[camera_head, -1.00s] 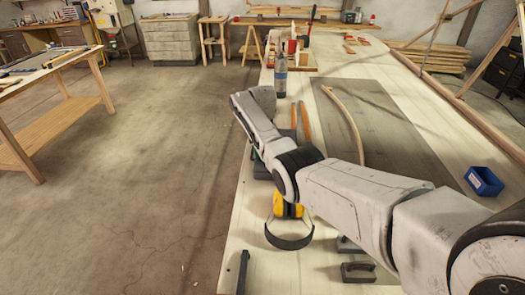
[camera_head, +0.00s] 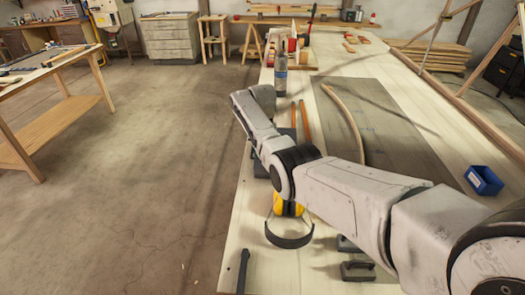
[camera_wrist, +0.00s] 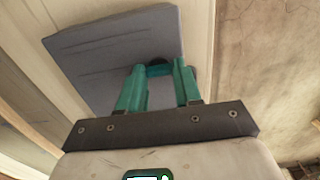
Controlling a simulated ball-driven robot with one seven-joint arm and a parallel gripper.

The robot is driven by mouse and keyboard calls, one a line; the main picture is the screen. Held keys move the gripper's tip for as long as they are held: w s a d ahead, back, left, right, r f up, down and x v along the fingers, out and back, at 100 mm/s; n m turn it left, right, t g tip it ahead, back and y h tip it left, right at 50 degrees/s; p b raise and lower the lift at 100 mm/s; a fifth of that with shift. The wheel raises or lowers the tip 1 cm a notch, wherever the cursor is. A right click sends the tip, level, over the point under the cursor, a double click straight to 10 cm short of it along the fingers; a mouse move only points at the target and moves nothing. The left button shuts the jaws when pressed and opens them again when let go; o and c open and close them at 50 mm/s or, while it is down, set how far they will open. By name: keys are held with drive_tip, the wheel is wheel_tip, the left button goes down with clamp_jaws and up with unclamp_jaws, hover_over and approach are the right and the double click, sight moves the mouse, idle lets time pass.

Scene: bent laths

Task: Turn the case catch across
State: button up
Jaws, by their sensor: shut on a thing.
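The grey case (camera_wrist: 100,45) lies on the pale bench top and fills the upper left of the wrist view. Its catch (camera_wrist: 158,70) is a small dark piece near the case's edge, mostly covered by my fingers. My gripper (camera_wrist: 160,73) has two teal fingers and is shut on the catch, one finger on each side. How far the catch is turned cannot be told.
Yellow ear defenders (camera_head: 288,207) with a dark band lie near my arm. A bent lath (camera_head: 346,118) lies on a grey board (camera_head: 400,135). A blue bin (camera_head: 484,181) sits at right. Open floor lies left.

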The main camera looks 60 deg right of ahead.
drive_tip(key=o, duration=1.1)
drive_tip(key=shift+c, duration=0.2)
wheel_tip(320, 180, up, 11)
drive_tip(key=b, duration=0.1)
drive_tip(key=shift+f, duration=0.1)
